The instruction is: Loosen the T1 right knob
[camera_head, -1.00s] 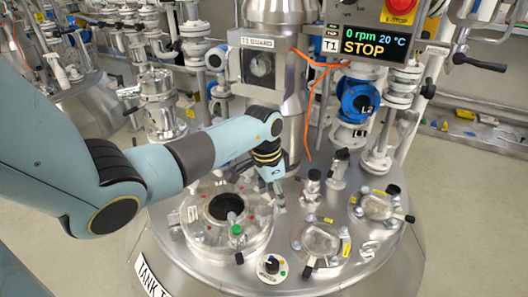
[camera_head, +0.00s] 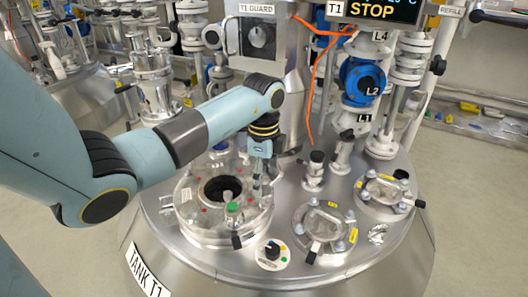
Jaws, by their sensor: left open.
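The T1 tank lid (camera_head: 290,258) carries a round manhole (camera_head: 190,228) with a dark opening and small fastenings around its rim. My left gripper (camera_head: 258,187) points down at the manhole's right rim, with its fingers open and seemingly empty. The T1 right knob is not clearly made out; the fingers cover the rim part where a right-hand fastening is. I cannot tell whether they touch it. A green-topped fitting (camera_head: 232,209) stands at the front of the manhole, with a black knob (camera_head: 236,241) below it. My right gripper is out of view.
A black rotary switch (camera_head: 272,250) sits in front of the manhole. Two capped ports (camera_head: 322,228) (camera_head: 385,192) and upright fittings (camera_head: 315,170) stand on the right. Behind are the T1 guard box (camera_head: 259,38), orange cables (camera_head: 312,85) and a blue valve (camera_head: 362,80).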

